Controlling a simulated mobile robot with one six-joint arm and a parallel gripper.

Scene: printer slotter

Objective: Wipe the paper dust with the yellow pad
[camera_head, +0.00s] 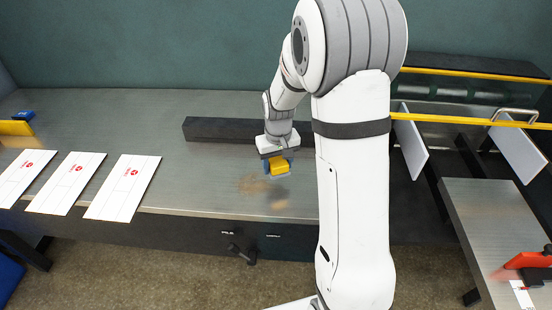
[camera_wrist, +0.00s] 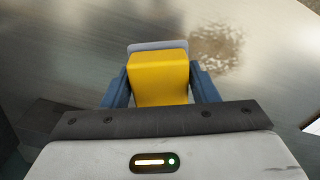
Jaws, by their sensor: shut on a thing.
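The yellow pad (camera_head: 280,167) has a yellow body with a pale grey layer at its end. My gripper (camera_head: 277,165) is shut on it, with the blue fingers on both sides, over the metal table. In the wrist view the pad (camera_wrist: 158,78) sits between the fingertips of my gripper (camera_wrist: 160,85). The paper dust (camera_head: 256,185) is a brown speckled patch on the table, just left of and in front of the pad. It also shows in the wrist view (camera_wrist: 216,42), right of and beyond the pad. I cannot tell whether the pad touches the table.
White printed sheets (camera_head: 122,188) lie at the table's left. A dark bar (camera_head: 218,129) lies behind my gripper. A yellow and blue object (camera_head: 17,126) is at the far left. Yellow rails (camera_head: 460,121) and upright white panels (camera_head: 412,142) stand at right. The table around the dust is clear.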

